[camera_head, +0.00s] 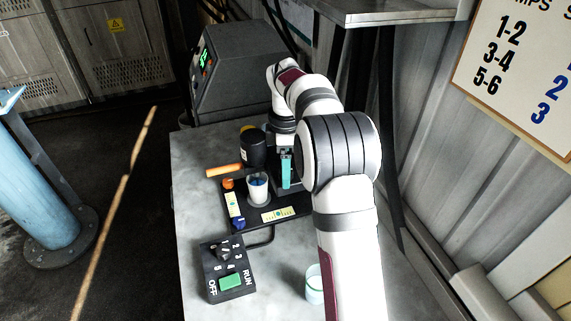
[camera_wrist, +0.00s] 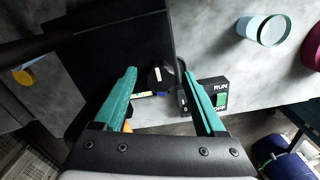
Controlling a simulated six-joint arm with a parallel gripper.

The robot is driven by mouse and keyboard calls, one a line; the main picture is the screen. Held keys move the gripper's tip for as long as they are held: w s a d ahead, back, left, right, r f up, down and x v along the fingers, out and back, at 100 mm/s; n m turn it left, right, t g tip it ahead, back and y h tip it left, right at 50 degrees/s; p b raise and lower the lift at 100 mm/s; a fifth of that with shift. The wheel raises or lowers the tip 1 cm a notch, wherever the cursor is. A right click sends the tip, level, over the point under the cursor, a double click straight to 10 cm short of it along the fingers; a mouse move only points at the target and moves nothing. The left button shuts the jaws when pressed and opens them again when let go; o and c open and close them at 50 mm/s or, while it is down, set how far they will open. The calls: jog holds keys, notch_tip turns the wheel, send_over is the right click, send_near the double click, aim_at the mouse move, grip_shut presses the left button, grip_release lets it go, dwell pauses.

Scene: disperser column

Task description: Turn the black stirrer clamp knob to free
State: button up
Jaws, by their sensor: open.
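In the wrist view, a round black part with a white mark (camera_wrist: 160,79) sits between my fingers and looks like the clamp knob; it is partly in shadow. My gripper (camera_wrist: 160,86) is open, its teal fingers on either side of the black part with gaps to both. I cannot tell how far the fingertips are from it in depth. In the head view, my gripper (camera_head: 286,170) points down over the stirrer base plate (camera_head: 290,213), behind the beaker. The black motor head (camera_head: 252,150) stands to its left. The knob is not clearly seen there, likely behind my arm.
An orange handle (camera_head: 223,170) lies to the left. A black RUN/OFF switch box (camera_head: 228,268) is in front, with a pale cup (camera_head: 313,286) to its right. A grey instrument (camera_head: 235,75) stands behind.

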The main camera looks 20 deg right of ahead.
notch_tip(320, 180, up, 16)
dwell(0.3)
jog(key=shift+f, duration=0.1)
jog(key=s+a+r+m, duration=0.2)
jog(key=s+a+m, duration=0.25)
jog(key=s, duration=0.35)
jog(key=s+a+f+m, duration=0.2)
jog(key=s+f+m, duration=0.3)
jog(key=s, duration=0.4)
jog(key=s+a+f+m+y, duration=0.1)
jog(key=s+a+f+m, duration=0.1)
jog(key=s+f+m, duration=0.3)
jog(key=s+a+f+m, duration=0.3)
jog(key=s+f+m, duration=0.2)
jog(key=s, duration=0.8)
jog(key=shift+m+y, duration=0.35)
jog(key=shift+y, duration=0.05)
